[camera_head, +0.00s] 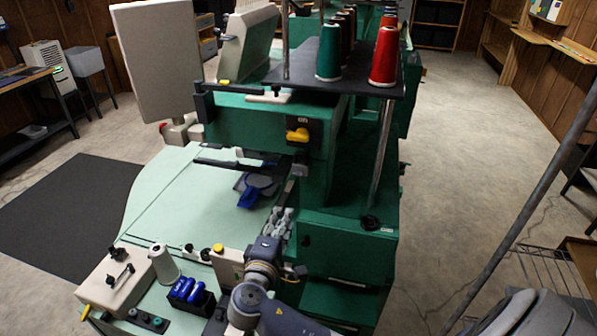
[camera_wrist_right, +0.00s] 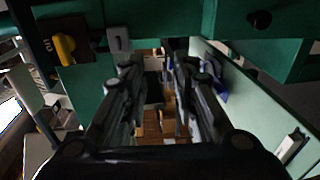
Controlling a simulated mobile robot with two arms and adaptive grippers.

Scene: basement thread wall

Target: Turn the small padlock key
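A small grey block (camera_head: 299,168), perhaps the padlock, sits on the green machine just below the yellow switch. It also shows in the right wrist view (camera_wrist_right: 118,40), left of and beyond the fingers. No key can be made out clearly in either view. My right gripper (camera_head: 281,222) is below the grey block and apart from it, pointing towards the machine. In the right wrist view its two fingers (camera_wrist_right: 158,75) stand apart with nothing held between them. My left gripper is not in view.
The yellow switch (camera_head: 297,135) is on the machine's front. A hoop with a blue clamp (camera_head: 252,192) lies left of my gripper above the pale green table (camera_head: 185,205). A white cone (camera_head: 164,263) and blue spools (camera_head: 187,290) stand at the near left.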

